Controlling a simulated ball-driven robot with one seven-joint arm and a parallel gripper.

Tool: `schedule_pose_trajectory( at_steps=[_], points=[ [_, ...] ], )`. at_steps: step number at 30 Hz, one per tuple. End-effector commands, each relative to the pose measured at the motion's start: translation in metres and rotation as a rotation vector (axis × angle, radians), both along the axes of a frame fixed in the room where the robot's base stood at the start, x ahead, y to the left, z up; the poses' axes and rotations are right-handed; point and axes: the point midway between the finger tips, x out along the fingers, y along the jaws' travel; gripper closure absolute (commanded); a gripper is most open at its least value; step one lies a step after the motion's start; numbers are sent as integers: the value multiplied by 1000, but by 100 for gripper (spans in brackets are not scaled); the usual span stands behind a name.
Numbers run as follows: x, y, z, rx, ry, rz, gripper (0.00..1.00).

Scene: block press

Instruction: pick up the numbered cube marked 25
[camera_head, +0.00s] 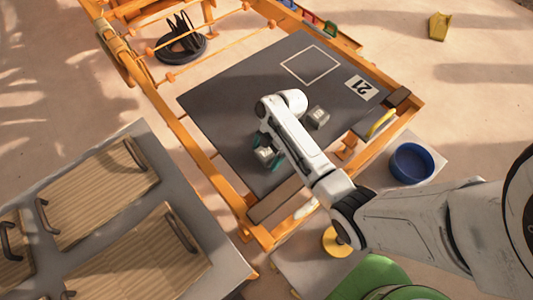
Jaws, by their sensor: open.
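A small pale grey cube (317,117) sits on the dark board, right of my arm. A second pale block (265,154) shows on the board left of my arm, partly covered by it. My gripper (267,152) is at this second block, its dark teal fingers apart with the block seemingly between them. I cannot tell whether they touch it. The markings on both blocks are too small to read, so I cannot tell which bears 25.
The dark board (225,100) lies in an orange frame (190,142) and has a white square outline (310,64). A blue bowl (411,163) and a yellow handle (381,123) are at right. A grey table with wooden panels (105,192) stands at left.

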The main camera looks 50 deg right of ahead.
Motion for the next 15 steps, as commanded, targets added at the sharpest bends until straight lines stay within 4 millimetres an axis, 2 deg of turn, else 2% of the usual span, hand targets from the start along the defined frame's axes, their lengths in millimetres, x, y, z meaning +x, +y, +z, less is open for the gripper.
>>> schedule_pose_trajectory(
  at_steps=[5, 15],
  points=[
    [0, 0, 0, 0, 0, 0, 7],
    [0, 0, 0, 0, 0, -1, 40]
  ],
)
